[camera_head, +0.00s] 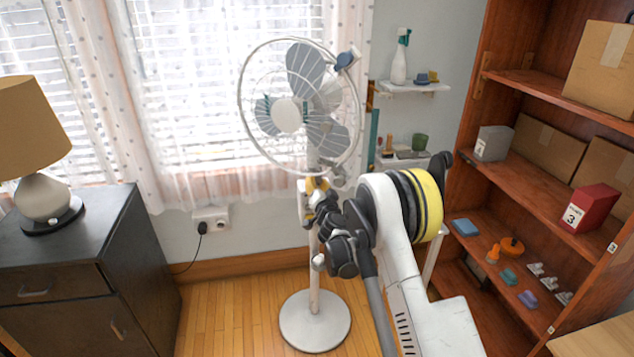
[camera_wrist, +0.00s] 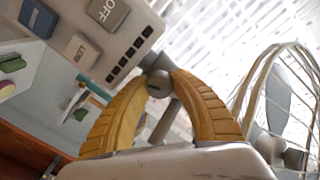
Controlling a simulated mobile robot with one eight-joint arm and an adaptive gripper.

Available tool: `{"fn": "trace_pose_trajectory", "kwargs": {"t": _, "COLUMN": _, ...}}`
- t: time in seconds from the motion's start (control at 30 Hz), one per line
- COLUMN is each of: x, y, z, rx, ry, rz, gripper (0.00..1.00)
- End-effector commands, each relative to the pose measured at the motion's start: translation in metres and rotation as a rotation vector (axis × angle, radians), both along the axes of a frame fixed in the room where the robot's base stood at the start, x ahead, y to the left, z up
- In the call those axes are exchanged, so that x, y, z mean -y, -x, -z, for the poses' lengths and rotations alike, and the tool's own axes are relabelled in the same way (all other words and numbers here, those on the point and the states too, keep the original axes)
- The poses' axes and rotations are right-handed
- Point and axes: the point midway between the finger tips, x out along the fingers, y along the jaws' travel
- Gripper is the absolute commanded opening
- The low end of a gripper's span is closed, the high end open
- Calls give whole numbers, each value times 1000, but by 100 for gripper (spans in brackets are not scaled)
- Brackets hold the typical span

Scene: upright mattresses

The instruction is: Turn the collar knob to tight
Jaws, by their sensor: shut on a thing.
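The white standing fan (camera_head: 315,285) stands in front of the window. My gripper (camera_head: 318,187) is at its upper pole, just below the fan cage. In the wrist view its two yellow fingers (camera_wrist: 158,70) close around a small grey knob (camera_wrist: 158,84) with a slot-like mark across its face. The knob sits beside a grey stem. In the head view my gripper and arm hide the knob. No tight or loose marking shows. The fan's control panel (camera_wrist: 115,55), with an OFF button, is close beside the fingers at upper left.
The fan cage (camera_head: 300,107) is just above my gripper, and at right in the wrist view. A dark cabinet with a lamp (camera_head: 45,190) stands at left. A wooden shelf unit (camera_head: 490,190) with boxes stands at right. Floor around the fan base is clear.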

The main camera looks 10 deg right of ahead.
Motion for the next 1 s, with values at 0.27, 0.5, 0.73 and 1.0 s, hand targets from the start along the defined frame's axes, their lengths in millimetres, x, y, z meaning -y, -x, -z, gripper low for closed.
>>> {"fn": "trace_pose_trajectory", "kwargs": {"t": 0.27, "x": 0, "y": 0, "z": 0, "rx": 0, "ry": -45, "rz": 0, "gripper": 0}}
{"fn": "trace_pose_trajectory", "kwargs": {"t": 0.5, "x": 0, "y": 0, "z": 0, "rx": 0, "ry": -46, "rz": 0, "gripper": 0}}
{"fn": "trace_pose_trajectory", "kwargs": {"t": 0.73, "x": 0, "y": 0, "z": 0, "rx": 0, "ry": -45, "rz": 0, "gripper": 52}}
{"fn": "trace_pose_trajectory", "kwargs": {"t": 1.0, "x": 0, "y": 0, "z": 0, "rx": 0, "ry": -14, "rz": 0, "gripper": 52}}
